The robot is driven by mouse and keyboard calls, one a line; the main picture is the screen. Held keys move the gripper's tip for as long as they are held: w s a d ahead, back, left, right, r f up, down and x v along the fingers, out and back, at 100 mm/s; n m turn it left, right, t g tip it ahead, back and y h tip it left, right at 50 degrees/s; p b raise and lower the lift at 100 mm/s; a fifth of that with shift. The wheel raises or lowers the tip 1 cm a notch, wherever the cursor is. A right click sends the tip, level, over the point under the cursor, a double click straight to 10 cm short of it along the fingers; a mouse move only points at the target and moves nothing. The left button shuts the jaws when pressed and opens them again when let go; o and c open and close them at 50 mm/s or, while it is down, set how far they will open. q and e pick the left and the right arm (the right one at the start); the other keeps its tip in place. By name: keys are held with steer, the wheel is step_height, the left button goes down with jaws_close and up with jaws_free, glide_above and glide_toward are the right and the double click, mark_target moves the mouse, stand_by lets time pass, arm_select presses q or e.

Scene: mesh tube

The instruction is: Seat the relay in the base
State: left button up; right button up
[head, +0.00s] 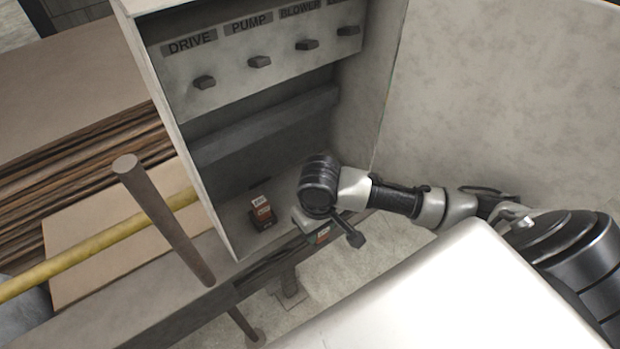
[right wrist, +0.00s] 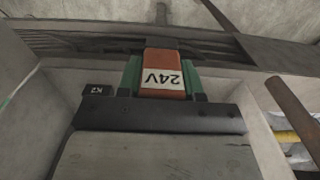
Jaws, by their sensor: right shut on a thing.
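The relay (right wrist: 163,72) is an orange-brown block with a white 24V label, which reads upside down in the right wrist view. It sits between the green finger pads of my right gripper (right wrist: 162,84). In the head view, my right gripper (head: 319,232) is at the cabinet's front edge, with a little of the relay's orange showing. A dark block with an orange and white-labelled part (head: 262,214) stands on the cabinet floor to the left of the gripper. I cannot tell whether this is the base. The held relay's underside is hidden. My left gripper is not in view.
The grey cabinet (head: 186,150) has switches labelled DRIVE, PUMP and BLOWER above its floor. A small K2 tag (right wrist: 97,91) shows beside the gripper. The cabinet's right wall is close to my arm.

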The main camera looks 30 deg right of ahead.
steer(key=w+d, duration=0.3)
steer(key=w, duration=0.2)
steer(key=w+d, duration=0.3)
steer(key=w, duration=0.2)
steer(key=w+d, duration=0.4)
steer(key=w, duration=0.1)
steer(key=shift+d+f, duration=0.1)
steer(key=shift+f, duration=1.7)
steer(key=shift+f, duration=0.25)
